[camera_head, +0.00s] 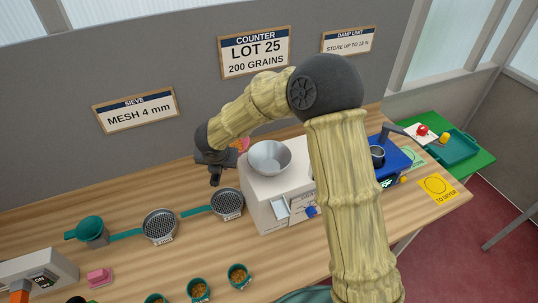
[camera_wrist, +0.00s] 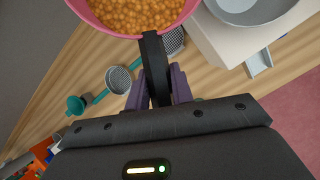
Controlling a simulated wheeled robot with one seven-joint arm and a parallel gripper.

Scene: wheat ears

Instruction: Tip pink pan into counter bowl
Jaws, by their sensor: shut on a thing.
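The pink pan is in the wrist view (camera_wrist: 100,29), full of orange-brown grains (camera_wrist: 137,12). My gripper (camera_wrist: 156,88) is shut on its black handle (camera_wrist: 154,62). In the head view my gripper (camera_head: 214,172) is left of the counter bowl, and only a small bit of the pan (camera_head: 240,145) shows behind my wrist. The grey metal counter bowl (camera_head: 270,157) sits on top of the white counter machine (camera_head: 267,195). It also shows at the top right of the wrist view (camera_wrist: 250,8), apart from the pan. The inside of the bowl looks empty.
Round sieves (camera_head: 159,226) (camera_head: 228,204) and a green cup-like vessel (camera_head: 90,231) stand on the wooden table. Several small green cups of grains (camera_head: 238,275) are at the front.

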